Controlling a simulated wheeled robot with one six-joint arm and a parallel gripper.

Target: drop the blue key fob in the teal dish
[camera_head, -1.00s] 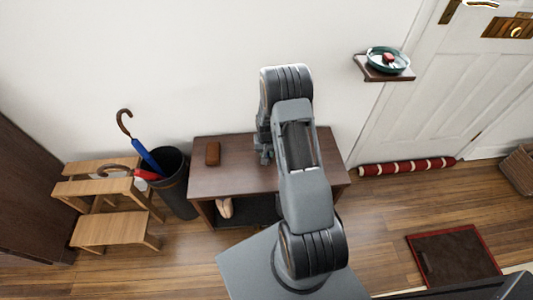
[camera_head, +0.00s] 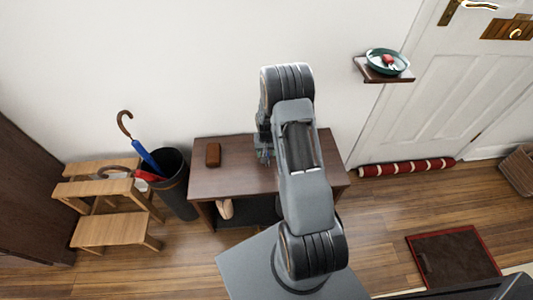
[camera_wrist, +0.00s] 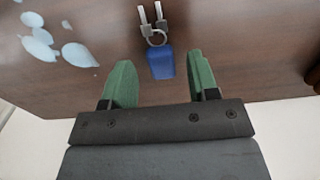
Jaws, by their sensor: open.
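The blue key fob (camera_wrist: 161,64) lies on the brown bench top, with a metal ring and keys at its far end in the wrist view. My gripper (camera_wrist: 160,78) is open, its two green fingers apart on either side of the fob, with gaps between. Whether the fingers are at the fob's height I cannot tell. In the head view my gripper (camera_head: 264,150) is over the bench, and my arm hides the fob. The teal dish (camera_head: 373,66) is on a small wall shelf at the upper right, with a red object in it.
The bench (camera_head: 235,180) also carries a brown box-like item (camera_head: 213,155). Several pale oval shapes (camera_wrist: 40,38) show on its top. An umbrella bin (camera_head: 174,185) and wooden step stool (camera_head: 105,230) stand to the left. The small shelf (camera_head: 398,78) is beside the white door (camera_head: 430,100).

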